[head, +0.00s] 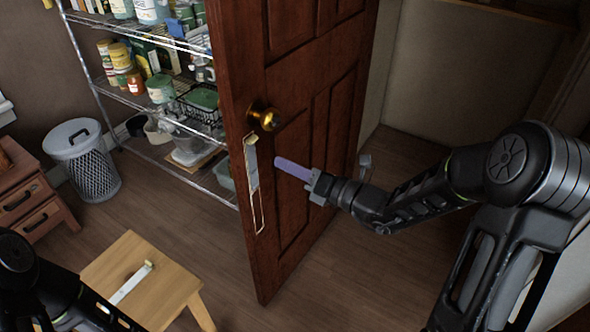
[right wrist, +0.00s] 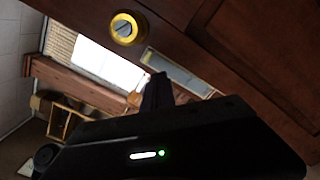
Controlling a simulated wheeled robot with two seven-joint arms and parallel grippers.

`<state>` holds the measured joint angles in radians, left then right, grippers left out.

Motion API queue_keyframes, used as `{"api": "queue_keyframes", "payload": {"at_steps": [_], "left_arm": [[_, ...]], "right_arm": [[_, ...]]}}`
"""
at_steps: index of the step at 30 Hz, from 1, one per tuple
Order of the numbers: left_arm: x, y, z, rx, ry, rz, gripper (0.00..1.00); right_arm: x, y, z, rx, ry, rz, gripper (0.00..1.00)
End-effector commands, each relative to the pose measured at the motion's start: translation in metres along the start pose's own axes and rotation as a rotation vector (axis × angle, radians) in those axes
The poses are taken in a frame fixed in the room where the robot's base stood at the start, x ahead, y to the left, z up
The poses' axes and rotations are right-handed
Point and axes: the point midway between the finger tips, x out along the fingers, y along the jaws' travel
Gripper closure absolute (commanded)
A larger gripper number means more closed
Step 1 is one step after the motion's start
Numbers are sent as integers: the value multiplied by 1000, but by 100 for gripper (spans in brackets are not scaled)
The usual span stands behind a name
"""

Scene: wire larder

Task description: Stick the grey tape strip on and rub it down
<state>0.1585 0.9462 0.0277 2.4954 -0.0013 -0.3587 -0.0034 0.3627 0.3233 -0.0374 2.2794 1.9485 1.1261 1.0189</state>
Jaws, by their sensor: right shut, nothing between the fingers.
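A grey strip (head: 252,167) with a cream tab at its top lies along the edge of the brown door (head: 300,90), below the brass knob (head: 264,118). A thin pale outline runs on down the door edge beneath it. The strip also shows in the right wrist view (right wrist: 178,70). Another pale strip (head: 130,286) with a yellowish tab lies on the wooden stool (head: 172,275). My right gripper (head: 279,162), with its lilac fingers shut and empty, points at the door just right of the strip; I cannot tell whether it touches. My left gripper is out of view.
A wire rack (head: 140,100) full of jars and tubs stands behind the door on the left. A mesh bin (head: 88,165) and a wooden drawer unit (head: 30,195) stand at the far left. The floor between stool and door is clear.

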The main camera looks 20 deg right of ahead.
Motion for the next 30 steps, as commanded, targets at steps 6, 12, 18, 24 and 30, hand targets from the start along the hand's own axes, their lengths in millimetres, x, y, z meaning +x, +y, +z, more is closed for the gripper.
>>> {"api": "queue_keyframes", "payload": {"at_steps": [6,12,18,24,30], "left_arm": [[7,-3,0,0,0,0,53],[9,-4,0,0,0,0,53],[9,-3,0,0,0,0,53],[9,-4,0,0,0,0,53],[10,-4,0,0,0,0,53]], "right_arm": [[25,-1,-1,-1,0,1,100],[35,0,0,0,0,0,100],[36,0,0,0,-1,0,100],[36,0,0,0,0,0,100],[40,0,0,0,-1,0,100]]}}
